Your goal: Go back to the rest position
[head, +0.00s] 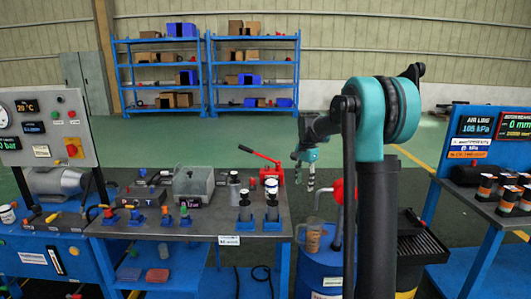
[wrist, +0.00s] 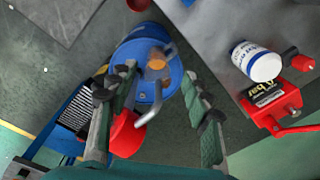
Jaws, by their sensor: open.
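My gripper (head: 311,180) hangs in the air to the right of the workbench in the head view, fingers down. It also shows in the wrist view (wrist: 158,88), with its two fingers wide apart and nothing held between them. The blue drum (head: 318,272) stands below it, beside the bench; its blue top (wrist: 163,105) shows beneath the fingers. A clear mug with brownish contents (head: 312,238) stands on the drum, apart from the fingers. My arm's teal elbow fills the right middle of the head view and hides part of the floor.
The workbench (head: 262,224) carries a red hand pump (head: 262,166), black cylinders and small tools. In the wrist view a white-and-blue can (wrist: 258,62) stands near the red pump (wrist: 275,108). A blue stand (head: 458,165) is at right. Open floor (head: 430,180) lies behind.

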